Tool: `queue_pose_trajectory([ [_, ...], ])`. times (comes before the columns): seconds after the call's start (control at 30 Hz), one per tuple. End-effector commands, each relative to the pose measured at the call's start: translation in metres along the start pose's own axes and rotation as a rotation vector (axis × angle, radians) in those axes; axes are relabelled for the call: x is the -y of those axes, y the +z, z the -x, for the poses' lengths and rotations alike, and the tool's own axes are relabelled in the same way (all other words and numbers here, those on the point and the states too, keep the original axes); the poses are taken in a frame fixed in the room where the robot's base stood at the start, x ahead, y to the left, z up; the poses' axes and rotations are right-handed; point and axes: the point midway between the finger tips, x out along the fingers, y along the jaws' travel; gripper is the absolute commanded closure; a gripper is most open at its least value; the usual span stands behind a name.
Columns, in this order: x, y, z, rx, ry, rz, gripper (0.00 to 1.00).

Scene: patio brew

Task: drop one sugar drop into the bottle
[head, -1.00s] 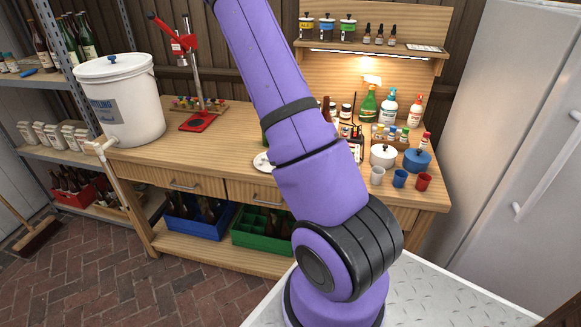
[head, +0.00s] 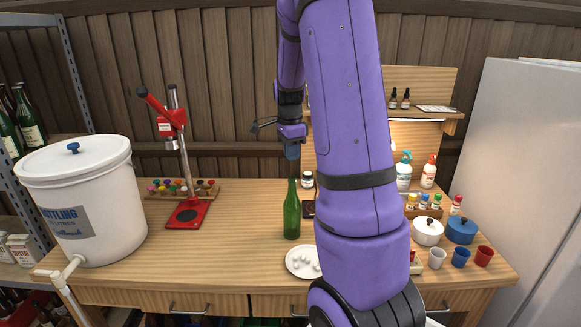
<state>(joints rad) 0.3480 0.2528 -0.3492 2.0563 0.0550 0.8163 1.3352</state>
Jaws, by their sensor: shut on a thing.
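The open-topped green bottle (head: 292,217) stands upright on the wooden workbench, left of my arm in the head view. A white plate (head: 290,265) lies just in front of it, with several small white sugar drops (head: 304,261) on it. The plate's right edge is close to my arm. My gripper (head: 291,156) points down above the bottle's neck, with a small gap between its tips and the mouth in the picture. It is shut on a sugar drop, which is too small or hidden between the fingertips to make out.
A red bottle capper (head: 188,212) and a white bucket (head: 90,195) stand to the left. Pots, such as a blue one (head: 461,231), and small cups (head: 484,256) stand at the right. The bench between capper and bottle is clear.

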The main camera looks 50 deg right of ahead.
Motion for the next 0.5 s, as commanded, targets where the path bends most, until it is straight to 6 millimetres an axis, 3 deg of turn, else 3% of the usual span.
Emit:
queue_pose_trajectory([
  [0.17, 0.0, 0.0, -0.003, 0.0, 0.001, 0.01, 1.0],
  [0.5, -0.001, 0.001, -0.031, 0.0, 0.001, 0.009, 1.0],
])
